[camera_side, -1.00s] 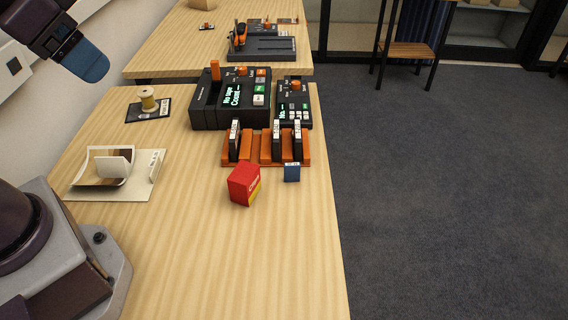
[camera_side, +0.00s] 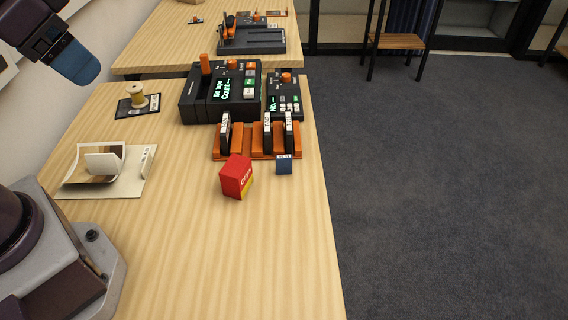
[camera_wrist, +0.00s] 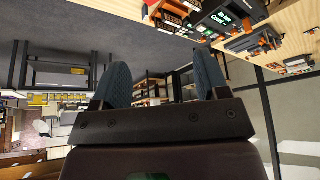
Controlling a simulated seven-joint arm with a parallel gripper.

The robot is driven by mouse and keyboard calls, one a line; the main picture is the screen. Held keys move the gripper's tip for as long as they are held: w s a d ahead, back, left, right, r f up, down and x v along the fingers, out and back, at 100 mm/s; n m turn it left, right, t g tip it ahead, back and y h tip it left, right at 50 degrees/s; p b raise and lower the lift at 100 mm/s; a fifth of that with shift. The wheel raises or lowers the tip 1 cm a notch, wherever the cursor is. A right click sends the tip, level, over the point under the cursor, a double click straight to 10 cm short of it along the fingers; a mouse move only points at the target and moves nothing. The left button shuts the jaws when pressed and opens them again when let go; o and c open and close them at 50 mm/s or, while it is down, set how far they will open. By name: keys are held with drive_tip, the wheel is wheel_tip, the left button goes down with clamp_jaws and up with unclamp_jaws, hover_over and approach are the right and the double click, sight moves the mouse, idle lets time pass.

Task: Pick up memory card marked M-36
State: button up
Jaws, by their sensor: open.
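A small blue card (camera_side: 284,164) with a white label on top stands on the table in front of an orange rack (camera_side: 237,150). Three black cards with white labels stand upright in the rack: one at the left (camera_side: 225,134) and two close together at the right (camera_side: 267,133) (camera_side: 289,131). All label text is too small to read, so I cannot tell which one is M-36. My gripper (camera_side: 76,62) is high at the upper left, away from the cards. In the wrist view its two blue fingers (camera_wrist: 163,84) are spread with nothing between them.
A red and yellow box (camera_side: 236,177) stands left of the blue card. Black devices (camera_side: 221,93) (camera_side: 285,98) stand behind the rack. The table front is clear.

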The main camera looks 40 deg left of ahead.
drive_tip(key=w+d+f+m+g+y, duration=0.2)
drive_tip(key=w+d+f+m+g, duration=0.25)
drive_tip(key=f, duration=0.45)
drive_tip(key=m+t+y, duration=1.1)
drive_tip(key=m+y, duration=0.1)
drive_tip(key=m, duration=0.9)
hover_over(284, 159)
drive_tip(key=v, duration=0.6)
wheel_tip(284, 159, down, 15)
drive_tip(key=f, duration=0.5)
drive_tip(key=w+a+f, duration=0.1)
drive_tip(key=f, duration=0.2)
drive_tip(key=shift+a, duration=0.1)
drive_tip(key=x, duration=0.6)
drive_tip(key=shift+w+a, duration=0.15)
drive_tip(key=shift+w, duration=0.05)
drive_tip(key=c, duration=1)
